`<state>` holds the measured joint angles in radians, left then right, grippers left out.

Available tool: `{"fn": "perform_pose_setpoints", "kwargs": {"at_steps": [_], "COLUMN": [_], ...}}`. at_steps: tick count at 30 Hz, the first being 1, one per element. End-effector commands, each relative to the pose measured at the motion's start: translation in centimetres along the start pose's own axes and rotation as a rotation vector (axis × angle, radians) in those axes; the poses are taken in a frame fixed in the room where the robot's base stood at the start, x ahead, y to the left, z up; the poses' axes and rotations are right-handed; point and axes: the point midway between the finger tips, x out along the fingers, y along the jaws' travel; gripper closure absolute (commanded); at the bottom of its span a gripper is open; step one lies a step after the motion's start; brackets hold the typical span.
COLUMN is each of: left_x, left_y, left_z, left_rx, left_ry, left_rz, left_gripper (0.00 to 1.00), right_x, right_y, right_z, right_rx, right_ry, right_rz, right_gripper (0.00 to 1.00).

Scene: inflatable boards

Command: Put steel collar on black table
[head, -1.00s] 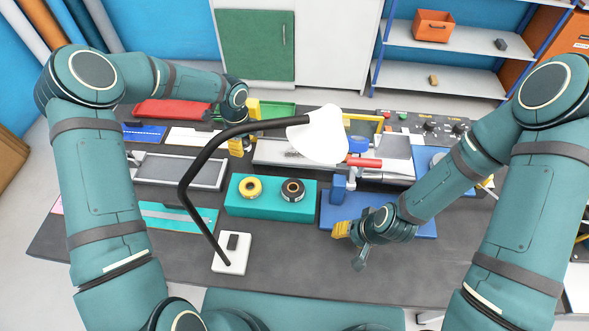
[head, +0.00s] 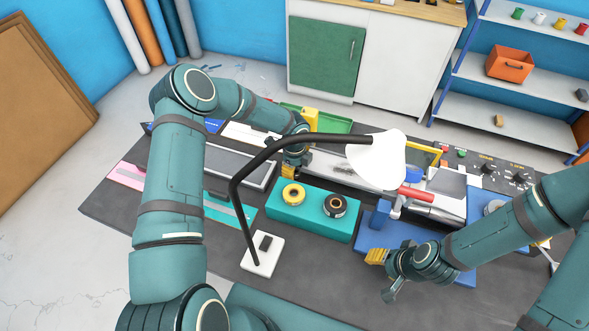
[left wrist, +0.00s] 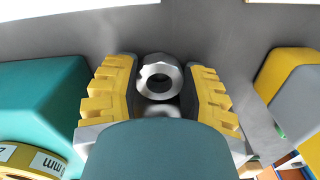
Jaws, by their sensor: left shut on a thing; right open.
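The steel collar (left wrist: 158,68) is a shiny faceted ring, seen in the left wrist view between the yellow fingers of my left gripper (left wrist: 160,82). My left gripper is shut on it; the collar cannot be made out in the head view. There, my left gripper (head: 294,157) is just behind the teal block. The black table (head: 310,272) is the dark worktop under everything; its bare surface lies below the collar in the wrist view. My right gripper (head: 382,272) is open and empty, over the front right near a blue board.
The teal block (head: 310,218) carries a yellow roll (head: 293,195) and a dark roll (head: 334,206). A lamp (head: 375,160) arches over the middle from its white base (head: 262,255). A blue board (head: 375,237) lies right. Bare tabletop lies at the front and left.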

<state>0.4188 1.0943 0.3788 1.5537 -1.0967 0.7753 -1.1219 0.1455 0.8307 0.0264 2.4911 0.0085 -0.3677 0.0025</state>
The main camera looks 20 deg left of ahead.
Motion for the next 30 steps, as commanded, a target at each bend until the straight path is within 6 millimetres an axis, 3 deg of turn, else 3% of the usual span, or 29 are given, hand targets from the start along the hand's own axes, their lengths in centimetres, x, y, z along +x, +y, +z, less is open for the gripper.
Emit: {"fn": "perform_pose_setpoints", "kwargs": {"at_steps": [6,7,20,30], "left_x": [0.4,0.3,-0.3,-6.6], "left_y": [0.0,0.0,0.0,-0.1], "left_z": [0.0,0.0,0.0,0.0], "left_rx": [0.001,0.001,0.001,0.002], "left_ry": [0.0,0.0,0.001,-0.002], "left_rz": [0.0,0.001,0.001,-0.003], "left_gripper": [0.94,0.43,0.43,0.43], "right_x": [0.5,0.4,-0.2,-0.2], "right_y": [0.2,0.1,-0.1,-0.1], "right_z": [0.1,0.1,0.0,0.0], "right_rx": [0.0,0.0,0.0,0.0], "right_ry": [0.0,0.0,0.0,0.0], "right_rz": [0.001,0.001,0.0,0.0], "right_gripper": [0.53,0.53,0.53,0.53]}}
